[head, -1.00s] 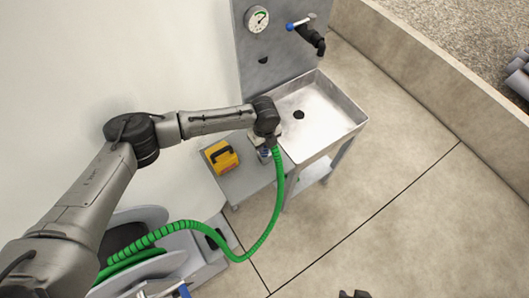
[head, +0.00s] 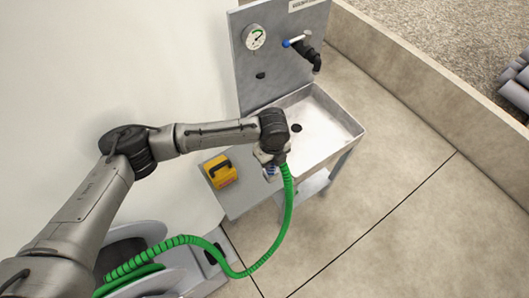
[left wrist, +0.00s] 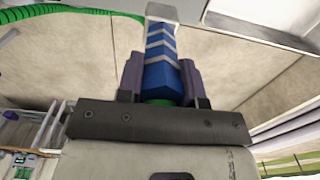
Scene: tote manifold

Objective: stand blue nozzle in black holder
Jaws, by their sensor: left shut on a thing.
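My left gripper (head: 268,158) is shut on the blue nozzle (left wrist: 160,70). In the left wrist view the nozzle has pale stripes, a clear tip at the top and a green part at its lower end between the fingers. In the head view only a small blue-and-white part of the nozzle (head: 271,172) shows under the gripper, beside the green hose (head: 288,195). The gripper is over the right part of the grey shelf, near the sink's left edge. A small black fitting (head: 260,75) sits on the back panel; I cannot tell whether it is the black holder. My right gripper is not in view.
A yellow case (head: 220,172) stands on the grey shelf (head: 235,200), left of the gripper. The metal sink (head: 335,150) is to the right, below a blue-handled tap (head: 300,41) and a gauge (head: 254,37). The hose loops down to the reel (head: 150,245). Open floor lies at right.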

